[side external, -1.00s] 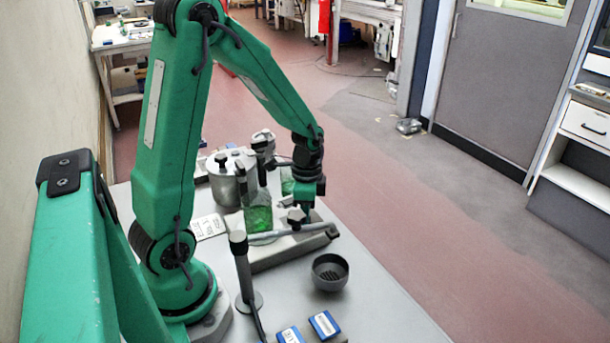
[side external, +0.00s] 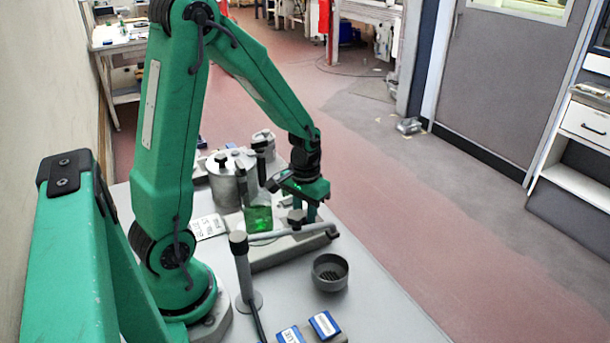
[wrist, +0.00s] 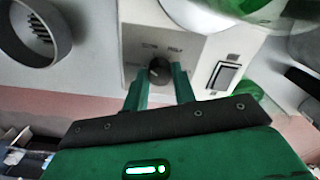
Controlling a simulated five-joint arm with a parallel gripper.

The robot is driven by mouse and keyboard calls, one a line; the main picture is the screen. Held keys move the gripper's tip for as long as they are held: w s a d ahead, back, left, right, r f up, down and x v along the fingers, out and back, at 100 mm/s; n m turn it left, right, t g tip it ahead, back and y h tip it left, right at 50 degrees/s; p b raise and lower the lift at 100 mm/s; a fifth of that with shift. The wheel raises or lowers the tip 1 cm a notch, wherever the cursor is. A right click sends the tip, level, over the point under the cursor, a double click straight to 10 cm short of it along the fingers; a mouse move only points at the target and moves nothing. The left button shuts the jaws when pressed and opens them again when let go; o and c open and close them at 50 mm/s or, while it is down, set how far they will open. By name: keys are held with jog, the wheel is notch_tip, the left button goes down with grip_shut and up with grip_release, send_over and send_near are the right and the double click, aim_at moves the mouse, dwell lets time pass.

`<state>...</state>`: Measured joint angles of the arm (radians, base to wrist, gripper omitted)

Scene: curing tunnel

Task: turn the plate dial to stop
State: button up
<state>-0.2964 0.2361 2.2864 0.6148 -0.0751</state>
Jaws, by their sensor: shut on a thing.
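The plate dial (wrist: 158,71) is a small dark round knob on the pale front panel of the plate in the wrist view. Blurred print sits beside it, and I cannot read its mark clearly. My gripper (wrist: 160,80) has its two green fingers on either side of the dial, shut on it. In the side external view my gripper (side external: 305,212) points down at the right part of the grey plate (side external: 270,258). The dial is hidden there behind the fingers and the bar.
A flask of green liquid (side external: 258,216) stands on the plate. A stand with a horizontal bar (side external: 285,231) crosses close in front of my gripper. A rocker switch (wrist: 223,76) is beside the dial. A grey cup (side external: 330,272) and blue-topped boxes (side external: 324,324) are nearer the camera.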

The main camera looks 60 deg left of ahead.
jog(key=n, duration=0.4)
jog(key=shift+a, duration=0.15)
jog(key=shift+s+n, duration=0.15)
jog(key=shift+n, duration=1.35)
jog(key=o, duration=1)
jog(key=shift+r, duration=3.9)
jog(key=shift+s, duration=0.1)
